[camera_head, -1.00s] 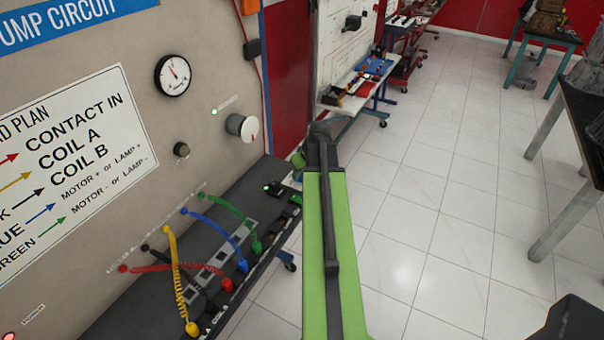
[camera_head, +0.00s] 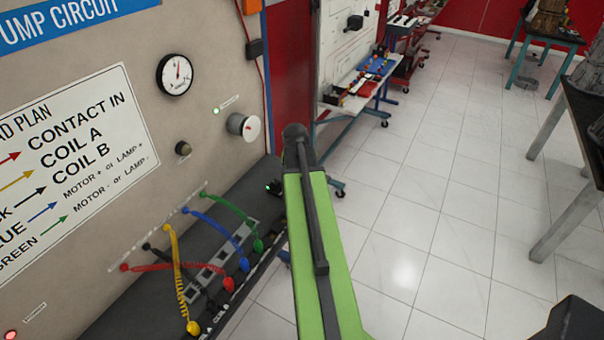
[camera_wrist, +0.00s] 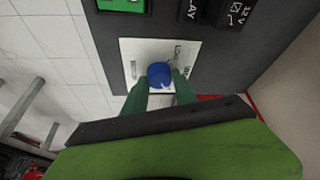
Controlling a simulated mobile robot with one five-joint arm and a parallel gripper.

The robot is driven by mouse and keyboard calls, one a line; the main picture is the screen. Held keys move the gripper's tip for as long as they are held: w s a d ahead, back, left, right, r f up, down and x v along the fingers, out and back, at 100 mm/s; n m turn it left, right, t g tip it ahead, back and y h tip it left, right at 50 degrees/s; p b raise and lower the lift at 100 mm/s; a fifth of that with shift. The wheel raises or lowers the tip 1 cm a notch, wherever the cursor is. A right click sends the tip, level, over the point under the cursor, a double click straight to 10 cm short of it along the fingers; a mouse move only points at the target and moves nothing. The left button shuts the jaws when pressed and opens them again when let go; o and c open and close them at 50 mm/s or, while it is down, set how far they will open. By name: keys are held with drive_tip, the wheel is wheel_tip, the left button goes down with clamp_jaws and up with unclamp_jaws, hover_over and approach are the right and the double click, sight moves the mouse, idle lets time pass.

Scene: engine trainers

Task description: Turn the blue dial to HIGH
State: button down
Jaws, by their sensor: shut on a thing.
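The blue dial (camera_wrist: 160,75) sits on a pale plate (camera_wrist: 187,52) with small dark marks in the wrist view. I cannot read the lettering or see where the dial points. My gripper (camera_wrist: 160,86) has one green finger on each side of the dial and is shut on it. In the head view my green arm reaches over the bench, and the dial and my fingertips are hidden.
A bench (camera_head: 235,186) carries a relay row and coloured wires under a wall panel. The panel holds a round gauge (camera_head: 175,74), a white knob (camera_head: 243,127) and a lit green lamp (camera_head: 216,111).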

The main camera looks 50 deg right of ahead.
drive_tip(key=shift+m, duration=0.3)
idle(0.4)
drive_tip(key=c, duration=1)
unclamp_jaws()
drive_tip(key=shift+r, duration=0.1)
drive_tip(key=p+v, duration=1.6)
drive_tip(key=v, duration=0.1)
drive_tip(key=shift+w+r, duration=0.15)
